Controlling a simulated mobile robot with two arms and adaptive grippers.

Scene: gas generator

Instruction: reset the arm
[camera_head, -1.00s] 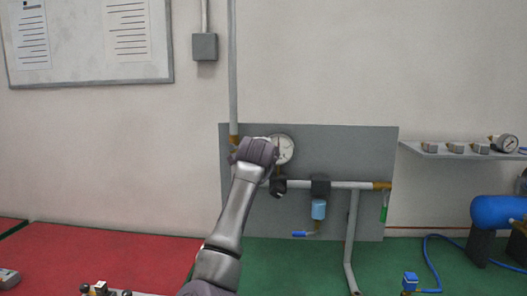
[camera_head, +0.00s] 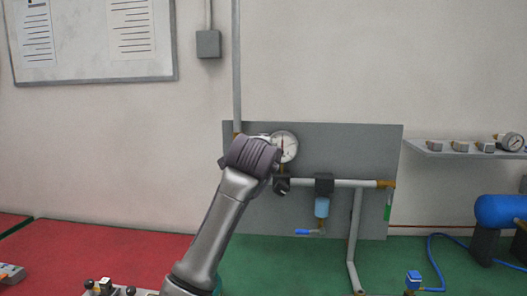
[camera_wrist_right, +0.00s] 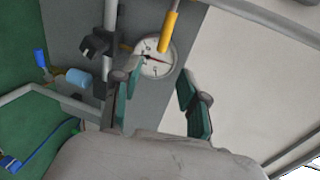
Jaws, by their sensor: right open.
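One of my arms rises from the bottom of the head view, its wrist in front of the left part of the grey panel (camera_head: 350,150). Its gripper is hidden behind the wrist there. In the right wrist view my right gripper (camera_wrist_right: 158,105) is open and empty, its two green-padded fingers apart. A round white pressure gauge (camera_head: 285,146) sits beyond the wrist; it also shows in the right wrist view (camera_wrist_right: 156,58), beyond the fingers and apart from them. My left gripper is not in view.
A grey pipe (camera_head: 345,183) with a blue filter bowl (camera_head: 322,207) runs across the panel. A shelf (camera_head: 465,151) with several fittings and a blue tank (camera_head: 497,211) stand at the right. The red floor is mostly clear.

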